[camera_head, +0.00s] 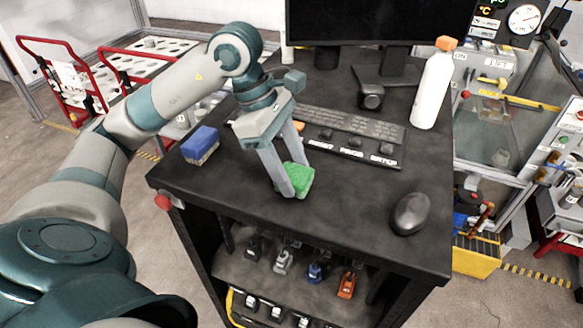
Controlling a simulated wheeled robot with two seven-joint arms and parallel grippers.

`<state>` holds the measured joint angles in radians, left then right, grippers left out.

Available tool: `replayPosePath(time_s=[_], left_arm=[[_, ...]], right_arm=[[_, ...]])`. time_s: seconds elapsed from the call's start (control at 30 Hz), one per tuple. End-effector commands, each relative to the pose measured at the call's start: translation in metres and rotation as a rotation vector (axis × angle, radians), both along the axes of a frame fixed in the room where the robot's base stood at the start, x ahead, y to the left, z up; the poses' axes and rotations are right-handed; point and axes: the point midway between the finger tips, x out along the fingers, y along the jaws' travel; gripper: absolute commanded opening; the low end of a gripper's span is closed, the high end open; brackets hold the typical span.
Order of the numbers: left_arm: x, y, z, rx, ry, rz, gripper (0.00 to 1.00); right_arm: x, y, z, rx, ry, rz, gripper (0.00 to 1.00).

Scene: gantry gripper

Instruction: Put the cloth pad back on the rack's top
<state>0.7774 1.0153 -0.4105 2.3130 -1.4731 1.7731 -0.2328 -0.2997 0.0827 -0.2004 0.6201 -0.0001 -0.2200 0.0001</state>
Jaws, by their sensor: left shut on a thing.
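A green cloth pad (301,181) is at my left gripper's fingertips, at the top of the black rack (240,208), near the front middle. My left gripper (290,190) points down, with its fingers on the pad and shut on it. One finger covers part of the pad's left side. I cannot tell whether the pad rests on the top or is held just above it. My right gripper is not in view.
A blue sponge (201,145) lies at the left edge. A keyboard (345,128), a monitor (375,20), a white bottle (433,85) with an orange cap and a black mouse (410,213) stand around. The top between pad and mouse is clear.

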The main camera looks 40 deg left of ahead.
Motion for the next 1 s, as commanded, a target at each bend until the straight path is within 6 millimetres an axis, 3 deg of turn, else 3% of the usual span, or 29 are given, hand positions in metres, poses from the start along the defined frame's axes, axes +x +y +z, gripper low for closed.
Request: replayPosePath(time_s=[0.07, 0.1, 0.17, 0.2, 0.73, 1.0], left_arm=[[0.000, 0.000, -0.003, 0.000, 0.000, 0.000, 0.29], [0.000, 0.000, -0.003, 0.000, 0.000, 0.000, 0.52], [0.000, 0.000, -0.002, 0.000, 0.000, 0.000, 0.67], [0.000, 0.000, -0.002, 0.000, 0.000, 0.000, 0.69], [0.000, 0.002, 0.004, 0.000, -0.001, 0.000, 0.69], [-0.002, 0.014, 0.033, 0.000, -0.004, 0.003, 0.69]], right_arm=[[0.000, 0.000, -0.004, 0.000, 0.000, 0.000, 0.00], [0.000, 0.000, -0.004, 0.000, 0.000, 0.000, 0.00], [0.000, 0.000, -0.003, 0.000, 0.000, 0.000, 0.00], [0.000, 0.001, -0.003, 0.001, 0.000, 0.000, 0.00], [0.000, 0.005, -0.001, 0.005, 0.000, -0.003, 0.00], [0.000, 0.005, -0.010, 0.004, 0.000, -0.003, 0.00]])
